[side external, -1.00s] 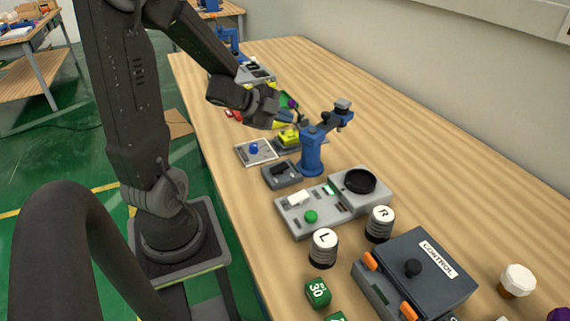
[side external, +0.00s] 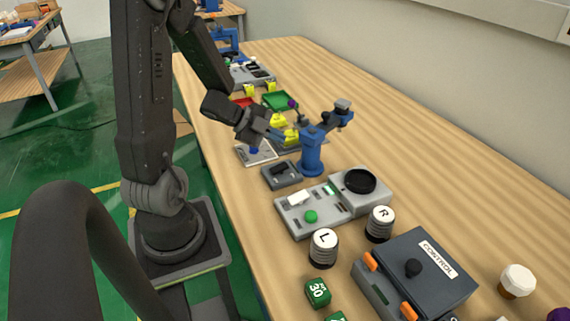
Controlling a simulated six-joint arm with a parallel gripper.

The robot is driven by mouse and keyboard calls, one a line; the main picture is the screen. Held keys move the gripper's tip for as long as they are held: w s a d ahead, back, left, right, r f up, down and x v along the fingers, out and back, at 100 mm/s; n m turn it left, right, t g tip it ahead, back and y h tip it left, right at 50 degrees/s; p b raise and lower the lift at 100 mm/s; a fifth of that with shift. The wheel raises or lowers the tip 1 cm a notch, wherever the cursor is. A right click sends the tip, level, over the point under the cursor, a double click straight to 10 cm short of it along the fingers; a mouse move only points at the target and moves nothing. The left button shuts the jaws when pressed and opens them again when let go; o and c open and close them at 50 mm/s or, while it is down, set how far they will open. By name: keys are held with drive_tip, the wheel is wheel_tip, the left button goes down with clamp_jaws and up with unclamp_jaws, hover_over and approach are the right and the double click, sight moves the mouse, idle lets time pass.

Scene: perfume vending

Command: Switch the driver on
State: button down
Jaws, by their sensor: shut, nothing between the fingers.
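Nothing in view is labelled as the driver. A small dark grey box with a black rocker-like top (side external: 281,175) sits beside a blue post with arms (side external: 311,152). My gripper (side external: 256,143) is shut and empty.
A grey unit with a green button (side external: 311,217) and black dish stands nearer the camera. L (side external: 323,248) and R (side external: 380,224) cylinders and a CONTROL box (side external: 418,272) follow. Yellow pieces (side external: 291,136) and a green tray (side external: 281,101) lie behind.

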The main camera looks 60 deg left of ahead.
sight(282, 166)
drive_tip(key=shift+w+f, duration=0.2)
drive_tip(key=shift+f, duration=0.8)
drive_tip(key=shift+w+f, duration=0.2)
drive_tip(key=shift+f, duration=0.8)
drive_tip(key=shift+w+f, duration=0.2)
drive_tip(key=shift+f, duration=0.8)
drive_tip(key=shift+w+f, duration=0.1)
drive_tip(key=shift+f, duration=0.3)
drive_tip(key=shift+w+f, duration=0.1)
drive_tip(key=shift+f, duration=0.35)
drive_tip(key=shift+r, duration=0.1)
idle(0.5)
drive_tip(key=shift+s+r, duration=0.2)
drive_tip(key=shift+r, duration=0.6)
drive_tip(key=shift+s+r, duration=0.25)
drive_tip(key=shift+r, duration=1)
drive_tip(key=shift+s+r, duration=0.25)
drive_tip(key=shift+r, duration=0.95)
